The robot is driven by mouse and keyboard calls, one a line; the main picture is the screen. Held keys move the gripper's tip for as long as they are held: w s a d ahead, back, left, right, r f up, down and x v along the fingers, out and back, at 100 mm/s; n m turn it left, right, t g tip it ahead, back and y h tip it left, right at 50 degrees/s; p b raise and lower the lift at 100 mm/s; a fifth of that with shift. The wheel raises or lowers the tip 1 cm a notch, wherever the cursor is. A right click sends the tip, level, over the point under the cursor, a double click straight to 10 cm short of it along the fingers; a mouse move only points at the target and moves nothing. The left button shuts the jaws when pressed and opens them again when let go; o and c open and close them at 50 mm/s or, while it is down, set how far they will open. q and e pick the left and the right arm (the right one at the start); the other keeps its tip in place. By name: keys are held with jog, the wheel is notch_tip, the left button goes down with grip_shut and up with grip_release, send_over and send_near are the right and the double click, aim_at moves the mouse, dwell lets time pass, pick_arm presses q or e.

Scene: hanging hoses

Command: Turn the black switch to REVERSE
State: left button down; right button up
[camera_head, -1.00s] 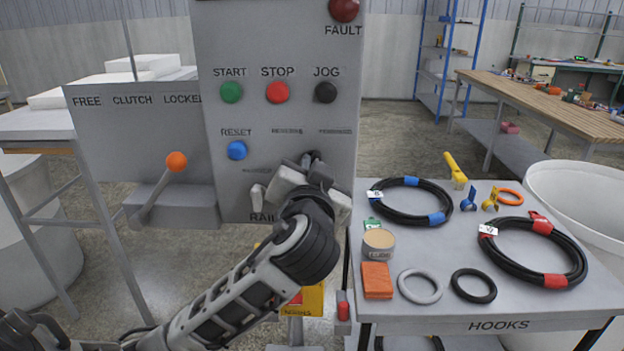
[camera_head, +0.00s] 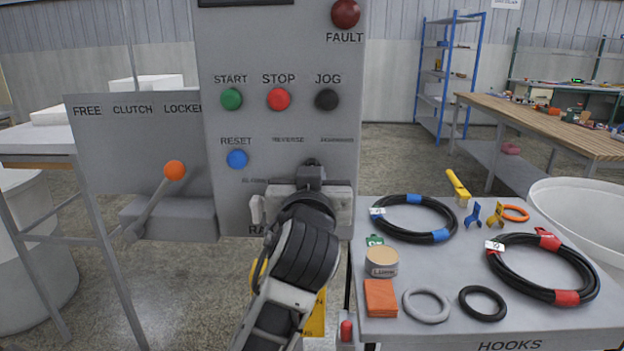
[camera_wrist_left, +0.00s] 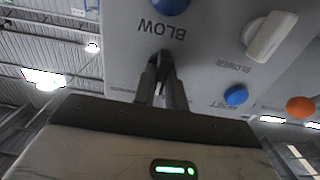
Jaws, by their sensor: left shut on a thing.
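The black switch (camera_head: 312,164) is on the grey panel (camera_head: 220,200), below the RESET row. Two small labels sit above it; the left one seems to read REVERSE and the right one is too blurred to read. My left gripper (camera_head: 311,174) comes up to it from below and is shut on it. In the left wrist view my gripper's fingers (camera_wrist_left: 162,84) are on either side of the dark switch (camera_wrist_left: 162,58). The fingers and wrist hide most of the switch, so I cannot tell which way it points. My right gripper is not in view.
RESET (camera_head: 237,159), START (camera_head: 231,98), STOP (camera_head: 278,99) and JOG (camera_head: 326,99) buttons are close by. An orange-knobbed lever (camera_head: 174,171) stands left. A white BLOWER knob (camera_wrist_left: 270,36) shows in the wrist view. A table (camera_head: 450,318) with hoses is right.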

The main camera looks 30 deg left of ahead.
pick_arm(q)
jog(key=shift+r, duration=0.1)
jog(key=c, duration=1.4)
grip_release()
jog(key=shift+c, duration=0.2)
jog(key=v, duration=0.7)
jog(key=shift+s+b, duration=0.25)
jog(key=shift+b, duration=0.05)
jog(key=shift+d, duration=0.1)
